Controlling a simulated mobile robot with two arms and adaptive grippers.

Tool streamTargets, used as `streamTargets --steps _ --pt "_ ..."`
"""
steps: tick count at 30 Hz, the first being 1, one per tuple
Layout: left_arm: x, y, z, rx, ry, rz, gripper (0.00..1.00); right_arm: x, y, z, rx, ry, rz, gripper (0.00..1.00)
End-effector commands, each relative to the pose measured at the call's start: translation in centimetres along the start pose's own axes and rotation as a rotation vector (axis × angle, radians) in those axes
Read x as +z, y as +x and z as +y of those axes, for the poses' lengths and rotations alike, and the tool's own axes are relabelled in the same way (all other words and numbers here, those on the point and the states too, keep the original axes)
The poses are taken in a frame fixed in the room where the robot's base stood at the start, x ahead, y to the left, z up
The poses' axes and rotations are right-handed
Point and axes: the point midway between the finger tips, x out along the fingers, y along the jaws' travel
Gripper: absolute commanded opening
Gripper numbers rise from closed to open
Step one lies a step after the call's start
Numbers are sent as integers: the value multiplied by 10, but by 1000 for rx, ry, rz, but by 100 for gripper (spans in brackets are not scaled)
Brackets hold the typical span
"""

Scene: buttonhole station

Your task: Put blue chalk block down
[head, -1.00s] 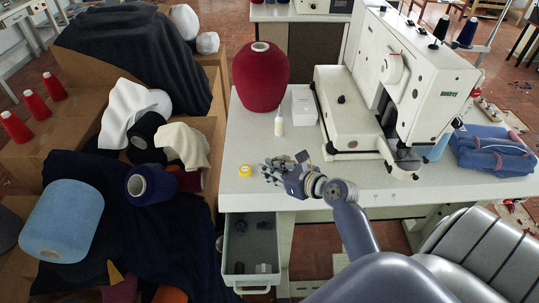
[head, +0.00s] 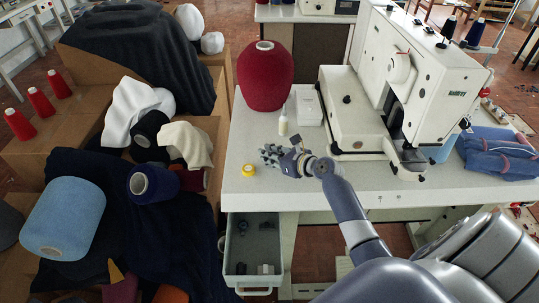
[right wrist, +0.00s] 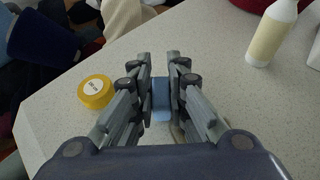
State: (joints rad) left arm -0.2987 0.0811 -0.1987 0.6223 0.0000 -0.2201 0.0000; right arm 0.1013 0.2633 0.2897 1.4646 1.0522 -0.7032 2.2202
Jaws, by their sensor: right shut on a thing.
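The blue chalk block (right wrist: 161,100) is in the right wrist view, between the fingertips of my right gripper (right wrist: 160,78). The fingers are shut on its two sides. In the head view my right gripper (head: 268,156) is over the left part of the white table (head: 350,188), and its fingers hide the block there. A shadow lies on the table near the block in the wrist view. I cannot tell whether the block touches the table. My left gripper is not in view.
A yellow tape roll (right wrist: 95,91) lies left of the gripper. A white bottle (head: 283,122), a white box (head: 307,107) and a red yarn cone (head: 265,80) stand behind it. The sewing machine (head: 430,80) is to the right. An open drawer (head: 228,262) hangs below.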

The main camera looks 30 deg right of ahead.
Motion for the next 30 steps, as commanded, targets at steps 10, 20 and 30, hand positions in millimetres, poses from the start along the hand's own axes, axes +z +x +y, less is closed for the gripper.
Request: streamTargets --steps 10,20,30 --pt "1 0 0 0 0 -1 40 -2 1 0 0 0 0 28" --pt "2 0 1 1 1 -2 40 -2 0 0 0 0 0 34" --pt "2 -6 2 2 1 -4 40 1 -36 0 -2 -2 1 34"
